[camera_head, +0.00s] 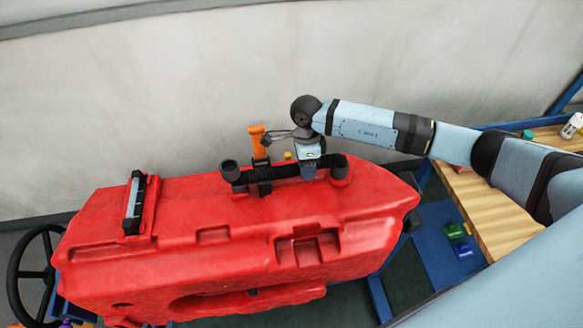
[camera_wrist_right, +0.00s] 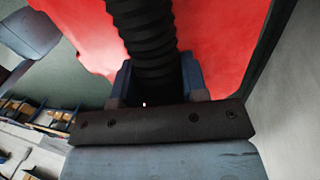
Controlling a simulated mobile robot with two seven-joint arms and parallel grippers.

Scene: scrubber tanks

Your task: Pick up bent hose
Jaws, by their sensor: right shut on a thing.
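The bent hose (camera_head: 275,173) is black and ribbed, with a smooth upturned end at each side. It lies along the top of the red tank (camera_head: 180,255), near its far edge. In the right wrist view the hose (camera_wrist_right: 143,38) runs up from between the fingers, with the red tank behind it. My right gripper (camera_head: 309,170) points down and is shut on the hose near its right end; its fingers show on both sides of the hose in the right wrist view (camera_wrist_right: 162,80). I cannot tell whether the hose is clear of the tank. My left gripper is not in view.
An orange upright part (camera_head: 257,138) stands just behind the hose. A black latch-like part (camera_head: 134,203) sits on the tank's left. A black wheel (camera_head: 17,262) is at the far left. A wooden shelf (camera_head: 492,208) with small items stands at right. A pale wall (camera_head: 150,100) rises behind.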

